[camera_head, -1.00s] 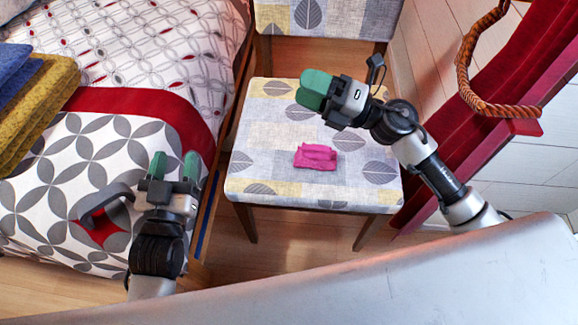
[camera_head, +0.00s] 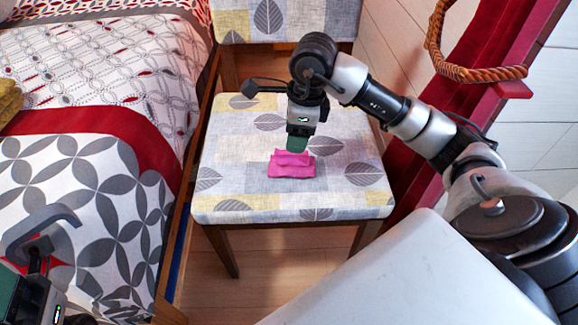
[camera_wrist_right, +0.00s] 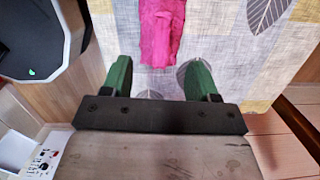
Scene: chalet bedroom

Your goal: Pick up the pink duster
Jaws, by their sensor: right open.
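The pink duster (camera_head: 292,168) lies folded in a small heap on the patterned seat of the chair (camera_head: 235,150). My right gripper (camera_head: 297,142) points down at the far edge of the duster. In the right wrist view the two green fingers are apart, with nothing held between them (camera_wrist_right: 159,78). The duster (camera_wrist_right: 160,30) lies ahead of the fingertips there, roughly in line with the gap. Whether a finger touches the cloth cannot be told. My left gripper (camera_head: 8,290) is partly cut off at the lower left, over the bed, and its opening is unclear.
The bed (camera_head: 100,190) with its patterned cover stands left of the chair. The chair's backrest (camera_head: 285,20) rises behind the seat. A red curtain (camera_head: 470,75) and a rope tieback (camera_head: 460,72) hang on the right. The seat around the duster is clear.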

